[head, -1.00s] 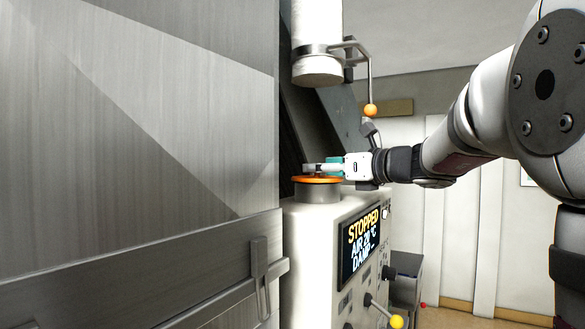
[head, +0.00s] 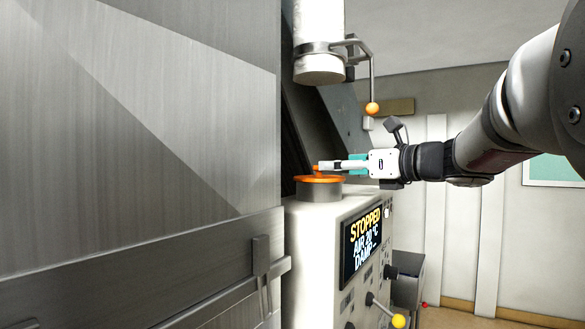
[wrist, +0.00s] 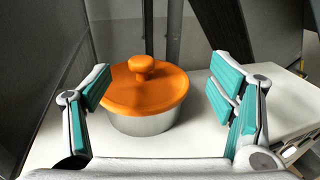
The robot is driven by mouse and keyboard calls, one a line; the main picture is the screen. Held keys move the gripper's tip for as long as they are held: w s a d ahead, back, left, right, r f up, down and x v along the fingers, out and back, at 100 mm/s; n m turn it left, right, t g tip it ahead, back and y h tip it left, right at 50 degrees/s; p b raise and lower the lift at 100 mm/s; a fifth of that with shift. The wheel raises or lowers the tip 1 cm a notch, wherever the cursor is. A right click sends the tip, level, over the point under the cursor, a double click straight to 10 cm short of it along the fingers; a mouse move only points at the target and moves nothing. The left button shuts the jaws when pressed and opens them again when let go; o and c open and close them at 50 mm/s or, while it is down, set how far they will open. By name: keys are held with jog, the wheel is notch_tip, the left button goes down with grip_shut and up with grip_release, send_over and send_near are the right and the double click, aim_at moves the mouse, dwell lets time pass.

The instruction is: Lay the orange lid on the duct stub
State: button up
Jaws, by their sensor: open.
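The orange lid (wrist: 150,91), with a round knob on top, lies on the metal duct stub (wrist: 145,123) on the white machine top. The lid looks level and seated over the stub. In the head view the lid (head: 304,178) caps the stub (head: 319,192). My gripper (wrist: 158,88) is open, its teal-padded fingers spread wide at either side of the picture, with the lid between and beyond them. In the head view my gripper (head: 322,166) is just right of the knob, slightly above the lid. It holds nothing.
A white hanging pipe (head: 319,68) with a clamp and an orange-knobbed lever (head: 372,108) is above. A large metal panel (head: 140,120) fills the left. The machine's front display (head: 361,243) reads STOPPED. A yellow-knobbed lever (head: 398,320) sticks out below.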

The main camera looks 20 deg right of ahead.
jog(key=v, duration=0.7)
jog(key=shift+s, duration=0.2)
jog(key=shift+s, duration=0.1)
